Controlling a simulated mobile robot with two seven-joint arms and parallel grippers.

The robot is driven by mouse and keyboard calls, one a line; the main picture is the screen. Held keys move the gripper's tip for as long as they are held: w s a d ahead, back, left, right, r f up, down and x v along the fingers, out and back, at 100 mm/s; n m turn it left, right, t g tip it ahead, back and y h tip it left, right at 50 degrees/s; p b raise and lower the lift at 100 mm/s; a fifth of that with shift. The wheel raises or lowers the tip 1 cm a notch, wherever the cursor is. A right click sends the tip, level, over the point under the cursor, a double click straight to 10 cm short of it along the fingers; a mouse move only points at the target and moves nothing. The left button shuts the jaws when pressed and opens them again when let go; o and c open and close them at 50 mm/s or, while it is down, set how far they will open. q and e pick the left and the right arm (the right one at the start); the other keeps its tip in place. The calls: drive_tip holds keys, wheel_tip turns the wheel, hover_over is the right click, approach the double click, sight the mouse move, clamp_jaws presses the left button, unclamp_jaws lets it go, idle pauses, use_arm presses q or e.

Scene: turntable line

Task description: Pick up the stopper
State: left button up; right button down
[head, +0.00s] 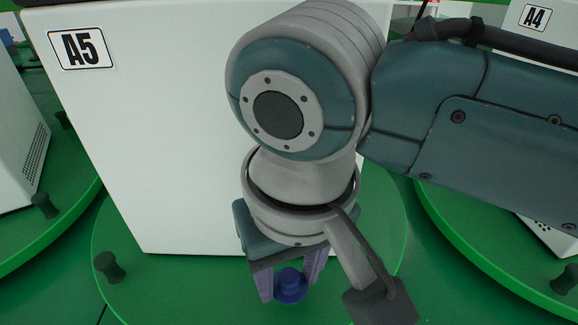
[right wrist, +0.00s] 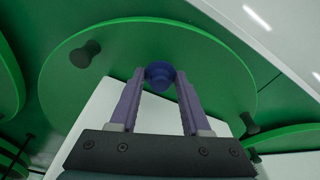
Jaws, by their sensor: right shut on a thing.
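The stopper (head: 290,286) is a small blue knob-shaped piece at the front of the green turntable (head: 385,240), before the white A5 box (head: 150,150). My right gripper (head: 291,284) points down over it, with its purple fingers on either side of the stopper. In the right wrist view the stopper (right wrist: 160,75) sits between the fingertips of the right gripper (right wrist: 160,85), which is shut on it. I cannot tell whether the stopper touches the turntable. My left gripper is not in view.
My right arm hides much of the A5 box.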

wheel_tip(320, 180, up, 27)
drive_tip(key=p, duration=0.8)
drive_tip(key=shift+f, duration=0.15)
